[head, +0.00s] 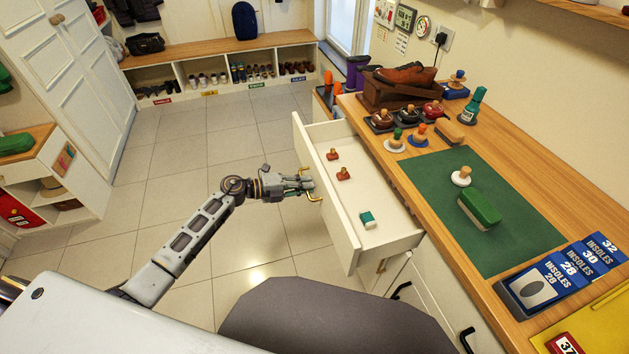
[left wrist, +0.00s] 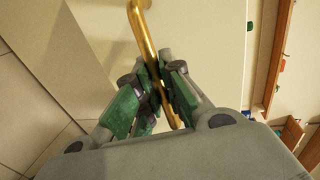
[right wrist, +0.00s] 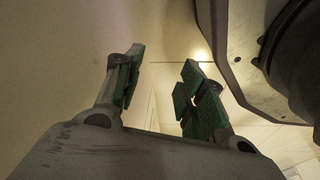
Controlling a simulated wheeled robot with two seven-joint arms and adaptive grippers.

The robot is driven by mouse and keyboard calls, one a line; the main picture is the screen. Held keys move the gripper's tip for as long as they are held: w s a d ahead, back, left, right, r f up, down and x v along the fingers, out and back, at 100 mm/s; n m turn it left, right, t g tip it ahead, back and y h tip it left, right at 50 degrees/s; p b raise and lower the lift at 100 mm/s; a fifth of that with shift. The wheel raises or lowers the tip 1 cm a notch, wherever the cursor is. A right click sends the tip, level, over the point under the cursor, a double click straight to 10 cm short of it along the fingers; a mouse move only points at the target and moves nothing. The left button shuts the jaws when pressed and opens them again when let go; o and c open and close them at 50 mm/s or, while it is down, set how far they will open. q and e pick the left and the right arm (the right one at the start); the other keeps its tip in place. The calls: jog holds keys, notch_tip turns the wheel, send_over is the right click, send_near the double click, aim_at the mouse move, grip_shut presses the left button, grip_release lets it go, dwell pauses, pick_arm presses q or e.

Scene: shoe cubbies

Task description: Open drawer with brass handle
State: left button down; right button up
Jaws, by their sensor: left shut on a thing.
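The drawer (head: 328,192) under the wooden counter is pulled well out, and its white inside shows. Two small reddish-brown stamp-like items and a green-and-white block lie in it. Its brass handle (head: 312,197) is on the front panel; it also shows in the left wrist view (left wrist: 143,35). My left gripper (head: 306,184) is at the drawer front, its green pads closed around the brass bar in the left wrist view.
The counter (head: 520,175) holds a green mat, a green brush, polish tins, insole boxes and a brown shoe. Cabinet doors with black handles (head: 467,338) are below. A shoe bench (head: 220,55) lines the back wall. The tiled floor left of the drawer is clear.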

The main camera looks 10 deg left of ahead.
pick_arm(q)
jog(key=f+p+v, duration=0.1)
jog(key=v, duration=0.5)
jog(key=shift+a+f, duration=0.2)
pick_arm(e)
jog(key=shift+s+d+f, duration=0.4)
jog(key=shift+s+f, duration=0.05)
jog(key=shift+f, duration=0.15)
jog(key=shift+s+d+f, duration=0.35)
jog(key=shift+s+f, duration=0.1)
jog(key=shift+f, duration=0.15)
pick_arm(q)
jog(key=shift+s, duration=0.1)
jog(key=c, duration=1.5)
grip_release()
jog(key=shift+a, duration=0.1)
jog(key=shift+v, duration=5.95)
jog(key=shift+s, duration=0.1)
pick_arm(e)
jog(key=shift+s+a, duration=0.1)
jog(key=shift+a, duration=0.05)
